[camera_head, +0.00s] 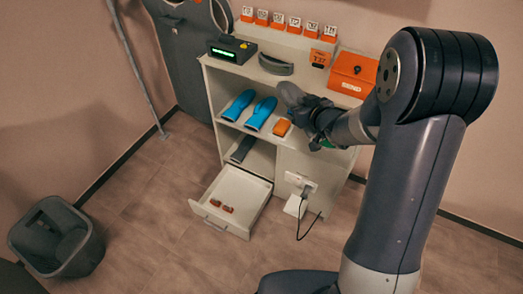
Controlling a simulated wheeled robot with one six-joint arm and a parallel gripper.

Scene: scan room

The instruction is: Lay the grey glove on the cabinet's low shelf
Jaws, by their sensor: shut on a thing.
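The white cabinet (214,82) stands against the wall. My gripper (304,103) is in front of its upper right part, at about the height of the upper shelf. It is shut on a grey, rounded thing, which looks like the grey glove (289,92), and holds it up with its end pointing to the upper left. The fingertips are small and partly hidden by my wrist. The low shelf (262,158) is the open space above the drawer. A dark grey flat thing (242,149) lies at its left.
Two blue shoe-shaped things (238,105) and an orange block (282,127) are on the upper shelf. The drawer (232,197) below stands open with small brown things inside. An orange box (352,74) and a display device (232,50) are on top. A bin (57,236) stands left.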

